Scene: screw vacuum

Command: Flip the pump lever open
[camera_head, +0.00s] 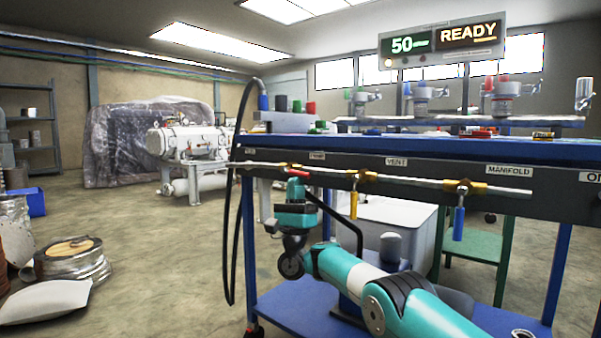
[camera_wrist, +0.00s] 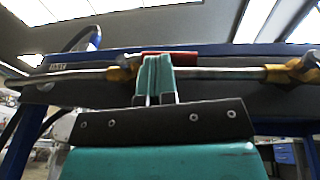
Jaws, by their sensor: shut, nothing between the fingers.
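The red lever (camera_head: 299,173) is at the left brass valve (camera_head: 291,166) on the pipe, beside a small label too blurred to read surely. In the wrist view the red lever (camera_wrist: 183,57) shows as a short bar just behind my fingers, roughly along the pipe. My gripper (camera_head: 297,184) is below this lever in the head view and hides part of it. In the wrist view my gripper (camera_wrist: 158,58) has its teal fingers together, pointing up with nothing between them. Whether they touch the lever I cannot tell.
A yellow lever (camera_head: 353,205) under the VENT label and a blue lever (camera_head: 459,223) near the MANIFOLD label hang down from the same pipe (camera_head: 410,179). A black hose (camera_head: 236,190) loops down at the left. A blue lower shelf (camera_head: 290,305) lies beneath my arm.

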